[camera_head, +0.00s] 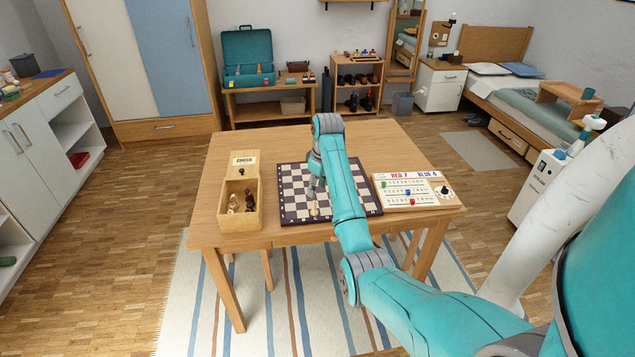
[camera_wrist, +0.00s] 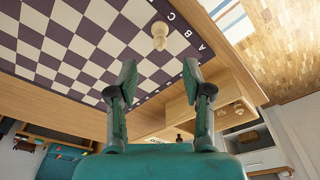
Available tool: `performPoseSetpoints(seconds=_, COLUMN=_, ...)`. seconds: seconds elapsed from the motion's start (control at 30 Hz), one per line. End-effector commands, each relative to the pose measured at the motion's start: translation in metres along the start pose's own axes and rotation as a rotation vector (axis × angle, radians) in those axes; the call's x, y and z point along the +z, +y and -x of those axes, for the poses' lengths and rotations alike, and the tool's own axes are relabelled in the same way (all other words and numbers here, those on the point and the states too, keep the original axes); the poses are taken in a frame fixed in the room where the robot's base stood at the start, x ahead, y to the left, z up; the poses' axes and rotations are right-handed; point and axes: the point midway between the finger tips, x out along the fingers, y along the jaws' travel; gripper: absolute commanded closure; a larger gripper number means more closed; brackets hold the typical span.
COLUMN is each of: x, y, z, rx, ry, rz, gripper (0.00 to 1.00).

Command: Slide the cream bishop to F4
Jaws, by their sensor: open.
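The cream bishop (camera_head: 314,209), a small pale piece, stands upright on the chessboard (camera_head: 289,212) near its front edge. In the wrist view the cream piece (camera_wrist: 159,36) is on the board (camera_wrist: 60,45), near the edge lettered A, B, C. My gripper (camera_head: 317,190) is over the front part of the board, pointing down, just above and behind the piece in the head view. In the wrist view my gripper (camera_wrist: 159,76) has its two fingers wide apart with nothing between them; the piece lies beyond the fingertips. My arm hides part of the board's right side. F4 is not legible.
A wooden chess box (camera_head: 240,222) with pieces inside stands left of the board. A scoreboard (camera_head: 405,203) with coloured markers and a dial lies to the right. The rest of the visible board looks empty. The table (camera_head: 385,143) is clear behind the board.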

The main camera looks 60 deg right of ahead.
Motion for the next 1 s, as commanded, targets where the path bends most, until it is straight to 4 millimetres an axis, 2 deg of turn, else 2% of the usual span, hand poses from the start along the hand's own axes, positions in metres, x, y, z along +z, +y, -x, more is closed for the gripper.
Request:
performPoseSetpoints(seconds=0.03, x=0.001, y=-0.001, z=-0.01, rx=-0.003, ry=-0.004, rz=0.0, gripper=0.5)
performPoseSetpoints(seconds=0.3, x=0.001, y=-0.001, z=-0.054, rx=-0.002, ry=-0.003, rz=0.0, gripper=0.5)
performPoseSetpoints(seconds=0.5, x=0.001, y=-0.001, z=-0.077, rx=-0.002, ry=-0.003, rz=0.0, gripper=0.5)
performPoseSetpoints(seconds=0.7, x=0.0, y=0.0, z=-0.086, rx=0.0, ry=-0.001, rz=0.0, gripper=0.5)
performPoseSetpoints(seconds=0.97, x=0.0, y=0.0, z=-0.086, rx=0.0, ry=-0.001, rz=0.0, gripper=0.5)
performPoseSetpoints(seconds=1.0, x=0.0, y=0.0, z=-0.086, rx=0.0, ry=-0.001, rz=0.0, gripper=0.55)
